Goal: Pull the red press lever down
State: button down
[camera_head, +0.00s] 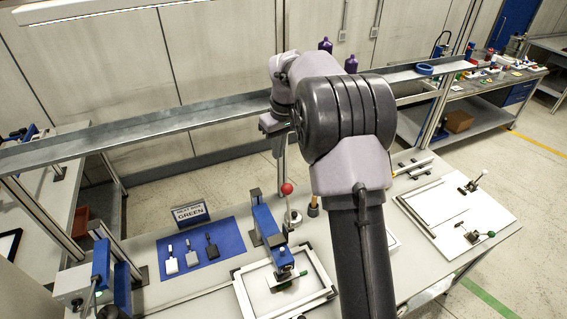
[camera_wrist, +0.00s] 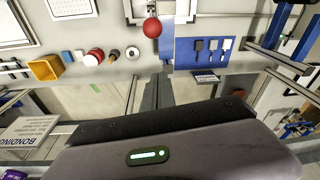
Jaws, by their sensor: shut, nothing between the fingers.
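The red ball knob of the press lever (camera_head: 287,188) stands above the bench, beside the blue press (camera_head: 268,228). The knob also shows at the top middle of the wrist view (camera_wrist: 152,27), with a short pale rod joined to it. My gripper (camera_head: 272,125) is above the knob in the head view, apart from it, and partly hidden by my own arm. It is shut and empty. My arm hides part of the bench to the right of the press.
A white frame fixture (camera_head: 325,290) lies in front of the press. A blue mat (camera_head: 228,232) with several small parts and a "GREEN" sign (camera_head: 190,212) is to the left. A metal rail (camera_head: 190,122) crosses behind. A white board with clamps (camera_head: 490,240) is at right.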

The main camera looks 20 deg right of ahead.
notch_tip(320, 180, down, 9)
jog(key=s+p, duration=0.2)
jog(key=shift+s, duration=0.25)
dwell(0.6)
jog(key=shift+s+f+b, duration=0.1)
jog(key=shift+f+b, duration=0.1)
jog(key=shift+b, duration=0.25)
